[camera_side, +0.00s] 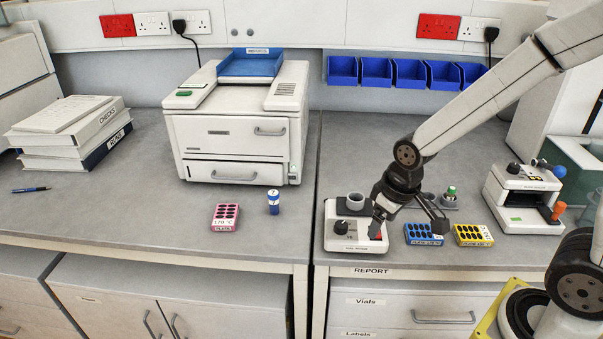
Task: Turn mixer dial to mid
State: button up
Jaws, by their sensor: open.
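The mixer (345,244) is a small white unit near the front edge of the right bench. Its black dial (341,227) is on the left of its top face, and a grey round cup holder (355,200) stands behind it. The dial's pointer setting is too small to read. My gripper (410,226) is open, with one finger over the right part of the mixer, by a red patch (378,235), and the other finger further right above the bench. The gripper is to the right of the dial and apart from it. I see nothing between the fingers.
A blue plate (424,234) and a yellow plate (473,235) lie right of the mixer. A white device (523,198) with blue and orange knobs stands further right. A pink plate (225,217) and blue vial (273,202) are on the left bench, before a printer (240,125).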

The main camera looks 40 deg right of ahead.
aim_at(342, 224)
jog(key=w+n, duration=0.1)
jog(key=w, duration=0.2)
jog(key=w+n+g, duration=0.1)
jog(key=w, duration=0.2)
jog(key=w+a+r+n+g, duration=0.1)
jog(key=w, duration=0.3)
jog(key=shift+r+n, duration=0.1)
jog(key=shift+n, duration=0.2)
jog(key=shift+f, duration=3.95)
grip_shut()
